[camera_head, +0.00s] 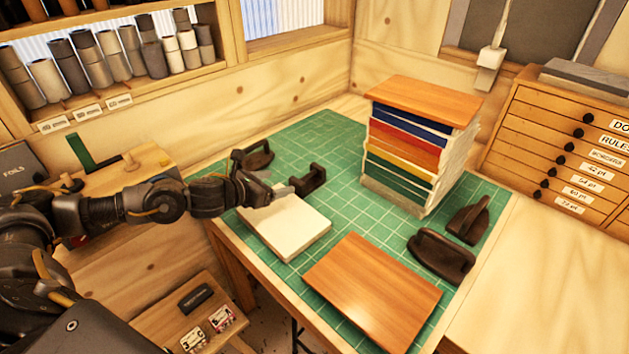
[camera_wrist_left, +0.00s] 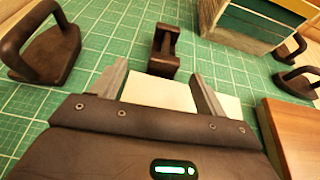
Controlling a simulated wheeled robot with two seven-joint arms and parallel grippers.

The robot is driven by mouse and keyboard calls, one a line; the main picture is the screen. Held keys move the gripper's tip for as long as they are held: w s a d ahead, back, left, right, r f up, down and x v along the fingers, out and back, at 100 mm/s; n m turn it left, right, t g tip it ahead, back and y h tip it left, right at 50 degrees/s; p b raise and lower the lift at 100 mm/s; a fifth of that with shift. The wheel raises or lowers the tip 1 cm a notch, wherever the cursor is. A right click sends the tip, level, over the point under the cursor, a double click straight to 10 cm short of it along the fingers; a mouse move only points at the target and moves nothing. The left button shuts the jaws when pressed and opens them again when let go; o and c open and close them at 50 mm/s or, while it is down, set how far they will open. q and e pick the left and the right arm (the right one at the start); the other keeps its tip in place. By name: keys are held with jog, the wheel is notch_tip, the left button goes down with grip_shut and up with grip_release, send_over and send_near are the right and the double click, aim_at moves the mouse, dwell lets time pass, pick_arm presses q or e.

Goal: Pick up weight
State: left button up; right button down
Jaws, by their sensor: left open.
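Several dark weights with handles are on the green cutting mat (camera_head: 331,127). One weight (camera_head: 257,158) stands at the back left of the mat; it also shows at the left of the left wrist view (camera_wrist_left: 48,55). Two more, a long weight (camera_head: 441,258) and a smaller weight (camera_head: 468,222), are at the right. My left gripper (camera_head: 284,187) is open and empty above the white block (camera_head: 287,228). In the left wrist view its fingers (camera_wrist_left: 160,74) point towards a small dark notched piece (camera_wrist_left: 164,52), with a gap between. My right gripper is not in view.
A tall stack of coloured books under a wooden board (camera_head: 420,100) stands at the back right. Another wooden board (camera_head: 373,291) lies at the front of the mat. Drawers (camera_head: 560,150) are at the right. Green mat between the stack and white block is mostly clear.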

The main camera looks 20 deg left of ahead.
aim_at(304, 177)
pick_arm(q)
jog(key=shift+w+d+r+p, duration=0.2)
jog(key=shift+d+p, duration=0.1)
jog(key=shift+d, duration=0.05)
jog(key=shift+p+x, duration=0.3)
jog(key=shift+x, duration=0.55)
jog(key=x, duration=0.3)
jog(key=shift+d+p, duration=0.1)
jog(key=shift+p, duration=0.2)
jog(key=shift+w+f, duration=0.2)
jog(key=shift+w, duration=0.1)
jog(key=shift+w+d+p, duration=0.15)
jog(key=shift+d+p, duration=0.05)
jog(key=shift+p, duration=0.2)
jog(key=p+x, duration=0.2)
jog(key=x, duration=0.1)
jog(key=shift+w+d+f, duration=0.1)
jog(key=shift+w+d, duration=0.1)
jog(key=shift+w, duration=0.05)
jog(key=shift+w+d+f, duration=0.1)
jog(key=shift+w+f, duration=0.25)
jog(key=shift+w, duration=0.05)
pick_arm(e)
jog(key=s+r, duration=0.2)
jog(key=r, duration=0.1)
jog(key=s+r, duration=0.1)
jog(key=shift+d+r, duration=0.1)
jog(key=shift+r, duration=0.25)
